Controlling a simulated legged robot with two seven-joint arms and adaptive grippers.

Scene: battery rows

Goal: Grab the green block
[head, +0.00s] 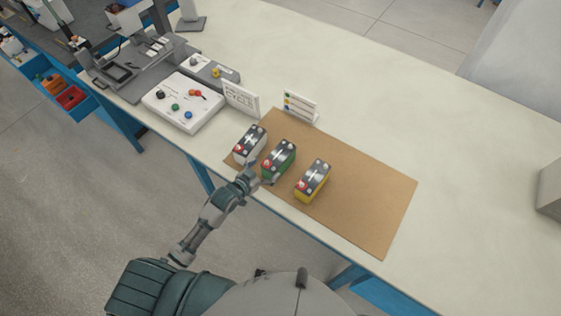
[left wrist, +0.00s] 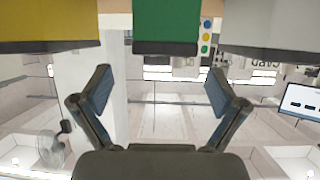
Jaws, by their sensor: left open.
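The green block (head: 284,165), a battery with a dark top, stands on the brown mat (head: 365,215) between a white block (head: 244,152) and a yellow block (head: 313,185). My left gripper (head: 259,177) is at the near side of the green block. In the left wrist view the gripper (left wrist: 160,88) is open, with nothing between its fingers. The green block (left wrist: 165,25) shows ahead of the gap between them, with the yellow block (left wrist: 45,25) to its left and the white block (left wrist: 270,25) to its right. My right gripper is not in view.
A white panel with coloured knobs (head: 183,102) and two small sign cards, one on the left (head: 240,98) and one on the right (head: 300,105), stand behind and left of the blocks. The mat's right part and the table beyond it (head: 440,120) are clear.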

